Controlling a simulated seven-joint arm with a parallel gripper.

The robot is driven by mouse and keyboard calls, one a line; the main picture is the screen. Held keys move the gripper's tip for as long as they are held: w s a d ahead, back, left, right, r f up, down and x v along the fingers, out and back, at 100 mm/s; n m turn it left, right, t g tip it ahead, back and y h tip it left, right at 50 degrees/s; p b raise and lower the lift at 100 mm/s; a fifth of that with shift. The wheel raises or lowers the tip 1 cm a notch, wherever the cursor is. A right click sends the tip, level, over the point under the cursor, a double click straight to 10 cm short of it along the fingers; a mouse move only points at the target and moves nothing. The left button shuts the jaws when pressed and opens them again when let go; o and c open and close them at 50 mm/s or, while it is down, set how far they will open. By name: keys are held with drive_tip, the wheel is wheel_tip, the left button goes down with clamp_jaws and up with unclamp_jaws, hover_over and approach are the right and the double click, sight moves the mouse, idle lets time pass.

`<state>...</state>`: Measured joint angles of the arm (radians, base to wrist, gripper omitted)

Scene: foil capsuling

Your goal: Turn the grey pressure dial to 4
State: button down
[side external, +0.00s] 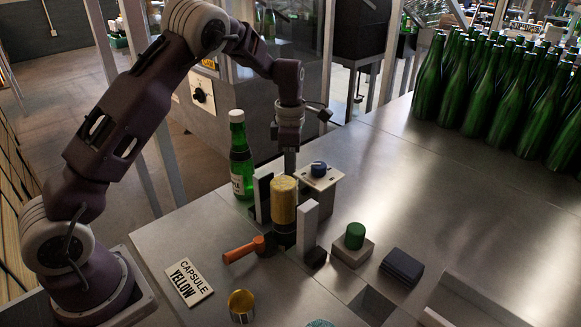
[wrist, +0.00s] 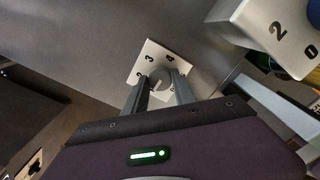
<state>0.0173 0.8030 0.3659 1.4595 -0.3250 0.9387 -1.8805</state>
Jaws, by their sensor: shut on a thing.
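The grey pressure dial (wrist: 160,79) sits on a pale plate (wrist: 149,54) marked with numbers; a 3 and a 4 can be read at its upper edge. My gripper (wrist: 161,86) has one finger on each side of the dial and is shut on it. Its pointer is too small and too covered to read. In the side external view my gripper (side external: 290,168) reaches down behind the yellow capsule, and the grey dial is hidden there.
A blue dial (side external: 319,168) on a pale box stands right of my gripper. The yellow capsule (side external: 284,200), upright plates and a green bottle (side external: 241,165) crowd close by. A green button (side external: 355,235) and an orange-handled tool (side external: 244,250) lie nearer. Several green bottles (side external: 490,90) stand at the back right.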

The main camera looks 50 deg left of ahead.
drive_tip(key=m, duration=1.4)
drive_tip(key=shift+m, duration=0.3)
drive_tip(key=m, duration=1.2)
drive_tip(key=shift+m, duration=0.3)
drive_tip(key=m, duration=0.4)
drive_tip(key=shift+m, duration=2.1)
